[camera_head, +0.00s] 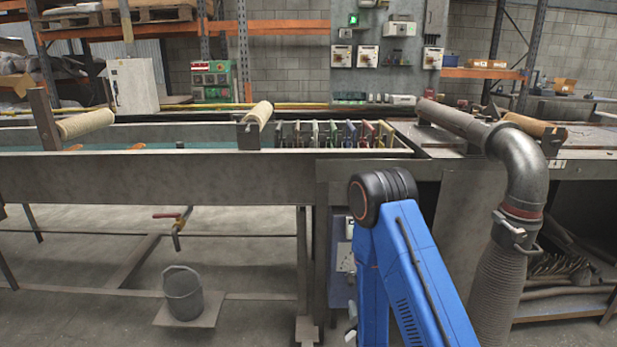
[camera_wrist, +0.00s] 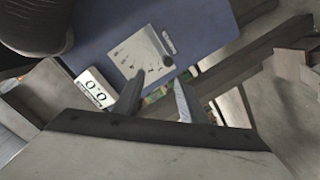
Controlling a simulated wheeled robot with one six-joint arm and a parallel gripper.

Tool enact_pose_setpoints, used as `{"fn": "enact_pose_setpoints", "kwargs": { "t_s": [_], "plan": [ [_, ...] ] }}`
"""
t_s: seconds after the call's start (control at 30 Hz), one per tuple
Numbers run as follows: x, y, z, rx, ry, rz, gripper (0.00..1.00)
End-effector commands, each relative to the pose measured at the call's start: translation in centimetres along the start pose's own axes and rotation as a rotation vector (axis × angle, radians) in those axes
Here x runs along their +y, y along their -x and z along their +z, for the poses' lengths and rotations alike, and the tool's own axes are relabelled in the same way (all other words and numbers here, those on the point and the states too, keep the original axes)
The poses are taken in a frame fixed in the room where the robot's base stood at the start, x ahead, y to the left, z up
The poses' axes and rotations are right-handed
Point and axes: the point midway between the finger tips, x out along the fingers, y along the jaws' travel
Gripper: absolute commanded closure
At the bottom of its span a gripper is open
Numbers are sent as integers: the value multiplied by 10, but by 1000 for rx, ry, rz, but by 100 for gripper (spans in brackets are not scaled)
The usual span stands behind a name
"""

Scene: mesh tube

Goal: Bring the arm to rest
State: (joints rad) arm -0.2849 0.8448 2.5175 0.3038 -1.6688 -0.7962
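My gripper (camera_wrist: 158,78) shows in the wrist view. Its two grey fingers stand apart with nothing held between them. Past the fingertips is a blue panel (camera_wrist: 95,30) with a white paper sheet (camera_wrist: 135,52) and a white plate with two round marks (camera_wrist: 97,91). I cannot tell how far these are from the fingers. In the head view my blue arm rises at the lower right, bent at a black joint in front of the trough. My gripper cannot be made out there.
A long metal trough (camera_head: 150,178) with hanging coloured pieces (camera_head: 335,133) crosses the head view. A grey pipe elbow and ribbed hose (camera_head: 498,285) stand close right of my arm. A bucket (camera_head: 183,293) sits on a low plate under the trough. Floor lies open at left.

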Motion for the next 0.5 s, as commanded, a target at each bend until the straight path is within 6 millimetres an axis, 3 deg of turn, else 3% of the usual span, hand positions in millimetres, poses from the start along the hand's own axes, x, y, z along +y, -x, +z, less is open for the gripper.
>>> {"fn": "enact_pose_setpoints", "kwargs": {
  "t_s": [0.23, 0.5],
  "plan": [
    [37, -10, -23, -73, -129, -73, 62],
    [75, -6, -46, -153, -254, -158, 62]
  ]
}}
